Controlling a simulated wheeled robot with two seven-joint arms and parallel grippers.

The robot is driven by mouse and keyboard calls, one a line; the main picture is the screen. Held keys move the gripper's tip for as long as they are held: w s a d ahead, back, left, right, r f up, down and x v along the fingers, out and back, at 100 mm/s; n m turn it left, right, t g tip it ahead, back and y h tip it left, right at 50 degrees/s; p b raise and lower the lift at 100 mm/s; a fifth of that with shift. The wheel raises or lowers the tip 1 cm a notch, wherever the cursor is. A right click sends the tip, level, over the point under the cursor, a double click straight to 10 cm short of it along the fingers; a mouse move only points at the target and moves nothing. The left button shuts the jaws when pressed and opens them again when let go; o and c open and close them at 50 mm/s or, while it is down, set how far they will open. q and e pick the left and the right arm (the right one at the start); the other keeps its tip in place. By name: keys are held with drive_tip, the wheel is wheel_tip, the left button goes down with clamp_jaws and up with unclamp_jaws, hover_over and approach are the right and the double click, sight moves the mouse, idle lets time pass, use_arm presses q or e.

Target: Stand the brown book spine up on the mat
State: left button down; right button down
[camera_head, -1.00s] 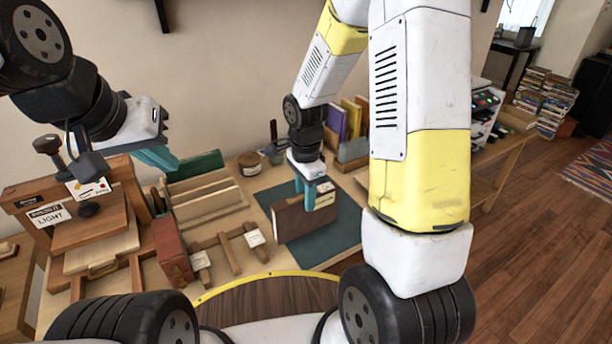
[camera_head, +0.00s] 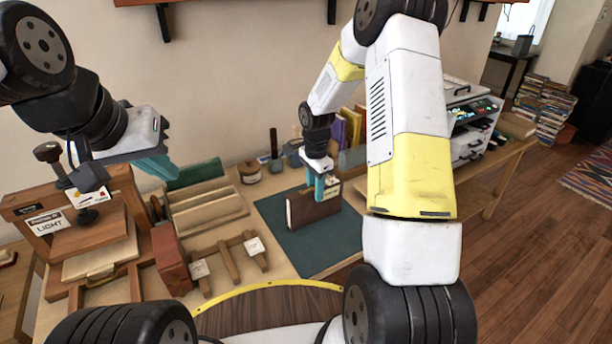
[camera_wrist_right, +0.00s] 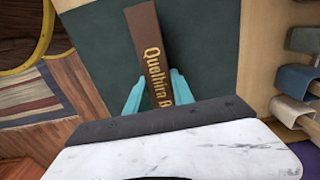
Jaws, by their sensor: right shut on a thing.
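The brown book (camera_head: 305,210) is upright over the dark green mat (camera_head: 335,245), its long edge roughly level. My right gripper (camera_head: 321,188) is shut on it from above, one teal finger on each side. In the right wrist view, the brown book (camera_wrist_right: 150,45) shows its spine with gold lettering facing the camera, between the fingers (camera_wrist_right: 157,90). The green mat (camera_wrist_right: 90,45) lies below. I cannot tell whether the book's lower edge touches the mat. My left gripper (camera_head: 160,166) hangs at the left, away from the book; its finger gap is unclear.
A wooden press (camera_head: 85,235) and a red-brown block (camera_head: 169,260) stand at the left. A wooden frame with tags (camera_head: 228,260) lies left of the mat. Upright books (camera_head: 350,125) and a jar (camera_head: 249,172) stand behind. The mat's front part is clear.

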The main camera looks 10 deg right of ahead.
drive_tip(key=shift+f, duration=0.1)
drive_tip(key=c, duration=1.1)
unclamp_jaws()
wheel_tip(320, 180, up, 12)
drive_tip(key=s+r+n+t, duration=0.3)
drive_tip(key=s+r+n, duration=0.3)
drive_tip(key=s+r, duration=0.55)
drive_tip(key=shift+s+a+r+n+t+y, duration=0.45)
drive_tip(key=shift+s+r+n, duration=0.8)
drive_tip(key=shift+s, duration=1.15)
drive_tip(key=shift+s+a+r+n+t+y, duration=0.1)
drive_tip(key=shift+s+r+n+t+y, duration=0.4)
drive_tip(key=shift+s+n, duration=1.5)
drive_tip(key=shift+s+a+r+n+t+y, duration=0.2)
drive_tip(key=shift+s+r+n+t, duration=0.7)
drive_tip(key=shift+s, duration=1.85)
drive_tip(key=shift+r+g, duration=0.25)
drive_tip(key=shift+r, duration=0.05)
